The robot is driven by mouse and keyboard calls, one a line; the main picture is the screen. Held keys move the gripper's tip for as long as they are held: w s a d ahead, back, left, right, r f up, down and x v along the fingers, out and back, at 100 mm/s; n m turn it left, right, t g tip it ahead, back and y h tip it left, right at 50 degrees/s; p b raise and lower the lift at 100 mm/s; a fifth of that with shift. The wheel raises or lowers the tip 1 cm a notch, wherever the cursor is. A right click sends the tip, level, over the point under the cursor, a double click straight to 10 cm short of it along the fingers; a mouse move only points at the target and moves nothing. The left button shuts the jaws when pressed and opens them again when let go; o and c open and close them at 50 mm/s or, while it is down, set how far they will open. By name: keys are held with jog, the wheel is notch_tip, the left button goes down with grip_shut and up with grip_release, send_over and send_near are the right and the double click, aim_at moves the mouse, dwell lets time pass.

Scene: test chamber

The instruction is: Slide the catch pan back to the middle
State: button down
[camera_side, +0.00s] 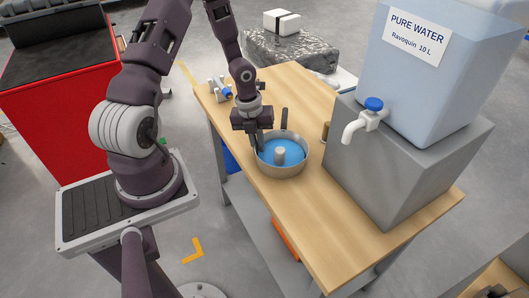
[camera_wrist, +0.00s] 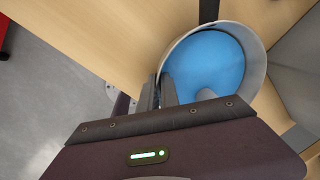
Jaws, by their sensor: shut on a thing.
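The catch pan (camera_side: 283,169) is a round metal pan with blue inside, standing on the wooden table near its left edge. A light round knob or cup shape (camera_side: 280,155) shows in its middle, and a dark handle (camera_side: 284,118) sticks up behind it. My gripper (camera_side: 258,145) is at the pan's left rim, pointing down, shut on the rim. In the wrist view the fingers (camera_wrist: 163,92) straddle the pan's near-left wall, and the blue inside (camera_wrist: 205,62) fills much of the pan. The lower part of the pan is hidden there by my gripper body.
A grey block (camera_side: 385,165) bears a blue water tank (camera_side: 430,70) with a white tap (camera_side: 362,124) to the pan's right. A small brown cylinder (camera_side: 325,131) stands by the block. A white-and-blue item (camera_side: 222,90) lies at the far left table corner. The front tabletop (camera_side: 325,235) is clear.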

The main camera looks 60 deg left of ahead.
jog(key=shift+s+a, duration=0.15)
jog(key=shift+a, duration=1.9)
jog(key=c, duration=1.5)
grip_release()
jog(key=shift+s+a+r, duration=0.1)
jog(key=shift+s+r, duration=0.05)
jog(key=shift+r, duration=1)
jog(key=shift+s+a+r, duration=0.1)
jog(key=shift+r, duration=1.1)
jog(key=shift+s+a+r, duration=0.1)
jog(key=shift+s+r, duration=0.05)
jog(key=shift+r, duration=1)
